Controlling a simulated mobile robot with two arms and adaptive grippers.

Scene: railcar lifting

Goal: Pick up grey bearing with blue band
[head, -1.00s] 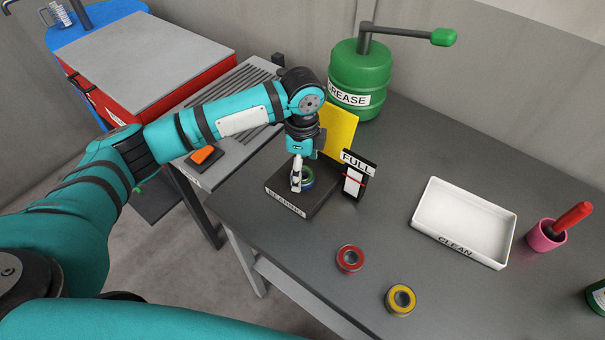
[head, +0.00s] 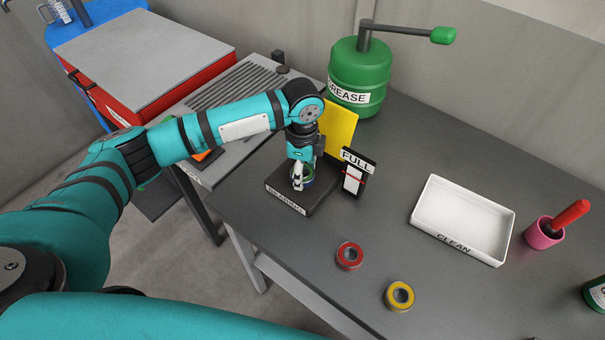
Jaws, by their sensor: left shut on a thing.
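The grey bearing with a blue band (head: 308,182) is at the black block labelled BEARING (head: 322,199). A green part shows at its upper side, and my gripper hides much of it. My left gripper (head: 298,186) points down over the block and is shut on the bearing. I cannot tell whether the bearing still touches the block. My right gripper is out of view.
A FULL gauge (head: 355,174) stands close right of the block, with a yellow panel (head: 340,128) behind. Red (head: 349,256) and yellow (head: 399,296) bearings lie in front. A white CLEAN tray (head: 462,220) and green grease pump (head: 357,75) stand farther off.

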